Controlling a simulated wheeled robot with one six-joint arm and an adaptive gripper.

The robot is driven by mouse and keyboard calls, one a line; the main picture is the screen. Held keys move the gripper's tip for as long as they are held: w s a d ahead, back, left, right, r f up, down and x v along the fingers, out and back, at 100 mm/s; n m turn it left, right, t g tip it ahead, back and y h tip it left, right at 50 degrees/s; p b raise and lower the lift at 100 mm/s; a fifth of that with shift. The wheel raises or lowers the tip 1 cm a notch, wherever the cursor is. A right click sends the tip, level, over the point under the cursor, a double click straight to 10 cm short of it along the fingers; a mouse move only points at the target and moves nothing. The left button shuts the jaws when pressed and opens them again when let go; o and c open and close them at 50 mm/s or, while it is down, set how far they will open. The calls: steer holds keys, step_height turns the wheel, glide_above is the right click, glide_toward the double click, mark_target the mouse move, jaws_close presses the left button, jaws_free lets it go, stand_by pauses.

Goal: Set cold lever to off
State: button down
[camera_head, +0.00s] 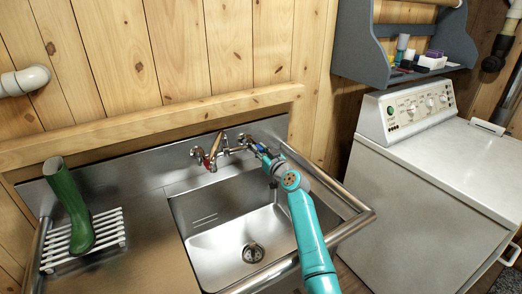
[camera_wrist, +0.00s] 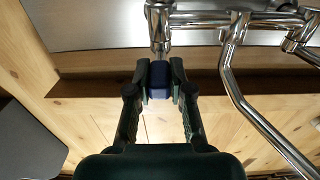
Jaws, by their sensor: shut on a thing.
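The chrome faucet (camera_head: 231,150) is mounted at the back of the steel sink. A red lever (camera_head: 207,163) is on its left side, and the blue cold lever (camera_head: 261,148) is on its right side. In the wrist view the blue cold lever (camera_wrist: 160,80) sits between the fingers of my gripper (camera_wrist: 159,73), below a chrome valve body. My gripper (camera_head: 267,157) is shut on this lever, with a finger on each side. In the head view the gripper and arm partly hide the lever. The lever's exact angle is hard to tell.
The curved chrome spout (camera_wrist: 231,75) is close to the right of my gripper in the wrist view. The sink basin (camera_head: 222,240) is empty. A green boot (camera_head: 72,207) stands on a white rack (camera_head: 107,232) at left. A washing machine (camera_head: 430,165) stands at right.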

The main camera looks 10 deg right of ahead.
steer(key=c, duration=1)
jaws_free()
steer(key=shift+a, duration=0.1)
steer(key=shift+c, duration=0.2)
steer(key=v, duration=1.2)
